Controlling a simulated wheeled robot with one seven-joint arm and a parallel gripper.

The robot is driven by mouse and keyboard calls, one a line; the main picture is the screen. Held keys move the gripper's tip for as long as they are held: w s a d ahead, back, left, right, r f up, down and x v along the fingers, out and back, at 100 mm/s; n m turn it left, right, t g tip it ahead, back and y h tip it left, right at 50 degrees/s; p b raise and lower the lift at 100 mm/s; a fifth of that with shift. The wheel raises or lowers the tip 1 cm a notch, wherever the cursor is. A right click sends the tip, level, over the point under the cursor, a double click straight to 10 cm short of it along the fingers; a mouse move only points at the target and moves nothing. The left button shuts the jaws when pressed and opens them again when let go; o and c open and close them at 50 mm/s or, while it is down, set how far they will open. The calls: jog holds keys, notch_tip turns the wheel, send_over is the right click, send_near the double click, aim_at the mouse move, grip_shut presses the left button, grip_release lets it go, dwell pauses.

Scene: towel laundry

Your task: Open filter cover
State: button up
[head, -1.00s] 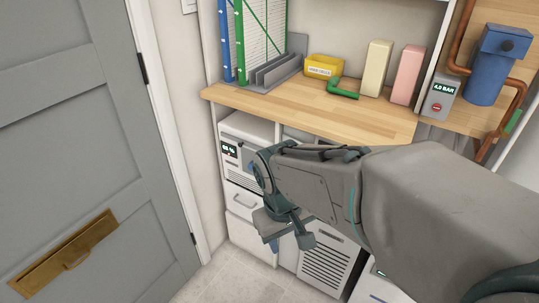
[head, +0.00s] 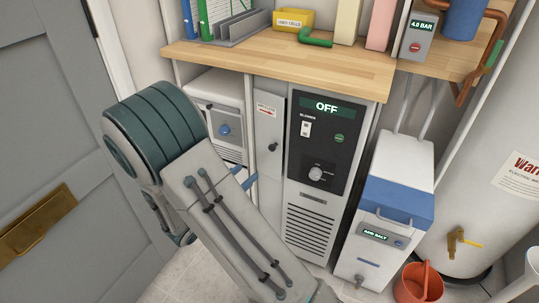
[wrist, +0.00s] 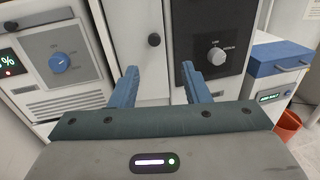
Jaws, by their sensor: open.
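A narrow grey-white upright panel (head: 268,125) with a small red-marked label near its top and a black knob (head: 273,147) looks like the filter cover. It stands closed beside the blower unit's dark control face. The panel (wrist: 128,25) and its knob (wrist: 154,40) also show in the wrist view. My gripper (wrist: 158,68) is open and empty, with its two blue fingers spread below the knob in the picture. The knob lies in line with the gap, beyond the fingertips, and nothing touches it. In the head view my arm hides most of the gripper and the panel's lower part.
The blower unit (head: 318,165) reads OFF, right of the panel. A white machine with a blue dial (head: 223,130) is on its left. A wooden counter (head: 290,62) overhangs them. A blue-lidded salt box (head: 397,200) and red bucket (head: 418,284) stand at right.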

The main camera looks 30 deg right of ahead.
aim_at(270, 148)
jog(key=shift+n+t, duration=0.3)
jog(key=shift+t, duration=0.1)
jog(key=b+x, duration=0.1)
jog(key=x, duration=0.3)
jog(key=b+x, duration=0.1)
jog(key=x, duration=0.4)
jog(key=b+x, duration=0.1)
jog(key=x, duration=0.3)
jog(key=shift+w+d+f, duration=0.15)
jog(key=shift+w+f, duration=0.05)
jog(key=shift+w, duration=0.25)
